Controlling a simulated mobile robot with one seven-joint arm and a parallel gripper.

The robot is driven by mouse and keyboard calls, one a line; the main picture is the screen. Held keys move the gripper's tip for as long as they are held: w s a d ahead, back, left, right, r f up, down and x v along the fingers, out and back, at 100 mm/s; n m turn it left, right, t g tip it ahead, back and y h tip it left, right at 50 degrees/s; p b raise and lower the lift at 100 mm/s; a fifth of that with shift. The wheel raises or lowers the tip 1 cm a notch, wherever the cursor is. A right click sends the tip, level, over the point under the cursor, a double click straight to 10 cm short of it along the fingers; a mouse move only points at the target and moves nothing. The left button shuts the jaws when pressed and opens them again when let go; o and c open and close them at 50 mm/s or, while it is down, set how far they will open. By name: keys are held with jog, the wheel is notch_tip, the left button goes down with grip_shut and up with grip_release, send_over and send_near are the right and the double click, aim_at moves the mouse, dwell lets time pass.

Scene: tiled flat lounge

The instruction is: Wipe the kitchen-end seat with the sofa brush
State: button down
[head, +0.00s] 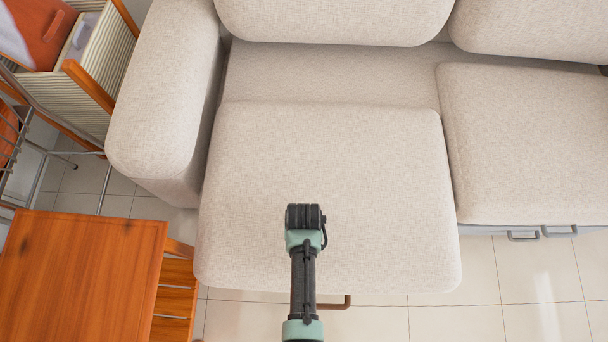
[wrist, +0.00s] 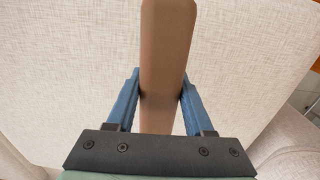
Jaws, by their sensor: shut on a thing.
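The left seat cushion (head: 380,190) of the beige sofa lies below my arm; it is pulled forward of the seat beside it. These frames do not show which end faces the kitchen. In the wrist view my gripper (wrist: 162,95) has its blue fingers shut on both sides of a long brown piece, which I take to be the sofa brush (wrist: 168,40). Pale woven fabric (wrist: 80,60) fills the view behind it. The brush's bristles and any contact with the fabric are hidden. In the head view my arm hides the fingers and the brush.
A padded armrest (head: 165,100) bounds the seat on the left, backrests (head: 335,20) behind. The right seat cushion (head: 525,140) is bare. A wooden table (head: 80,270) stands at lower left, below a striped bin (head: 110,65). Tiled floor (head: 460,320) is clear at lower right.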

jog(key=shift+s+d+r+p, duration=0.1)
jog(key=shift+r+p, duration=2.5)
jog(key=shift+r, duration=0.25)
